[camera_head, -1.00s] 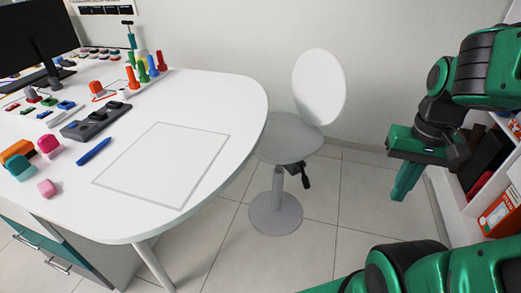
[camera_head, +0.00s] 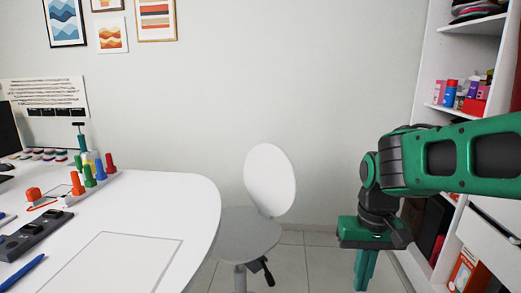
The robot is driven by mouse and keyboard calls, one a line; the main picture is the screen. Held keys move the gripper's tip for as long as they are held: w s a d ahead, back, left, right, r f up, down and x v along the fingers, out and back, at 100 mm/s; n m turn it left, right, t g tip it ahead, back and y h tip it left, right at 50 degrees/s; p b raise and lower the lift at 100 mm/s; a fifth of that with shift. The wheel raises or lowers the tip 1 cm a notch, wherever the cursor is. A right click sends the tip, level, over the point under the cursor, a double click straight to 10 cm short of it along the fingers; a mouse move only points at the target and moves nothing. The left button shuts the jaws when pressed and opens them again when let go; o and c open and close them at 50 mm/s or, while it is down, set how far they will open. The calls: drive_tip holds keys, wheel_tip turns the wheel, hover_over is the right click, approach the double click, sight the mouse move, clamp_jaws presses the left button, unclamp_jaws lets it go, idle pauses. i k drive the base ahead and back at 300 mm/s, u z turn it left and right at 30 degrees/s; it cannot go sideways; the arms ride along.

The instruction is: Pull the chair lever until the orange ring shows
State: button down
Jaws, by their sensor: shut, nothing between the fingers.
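The grey chair (camera_head: 243,237) stands beside the desk's right edge, with a round white backrest (camera_head: 270,180). Its black lever (camera_head: 267,271) sticks out under the seat on the right, pointing down and to the right. I see no orange ring on it. My gripper (camera_head: 365,275) hangs to the right of the chair, fingers down and shut, apart from the lever and holding nothing. The chair's base is below the frame.
The white desk (camera_head: 120,262) fills the left, with pegs, small tools and a blue pen on it. A white open wardrobe (camera_head: 428,97) with boxes stands at the right. Tiled floor (camera_head: 315,265) lies free between chair and gripper.

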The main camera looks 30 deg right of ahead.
sight(268, 275)
drive_tip(key=k, duration=1)
drive_tip(key=z, duration=0.95)
drive_tip(key=i, duration=1.8)
drive_tip(key=u, duration=1.1)
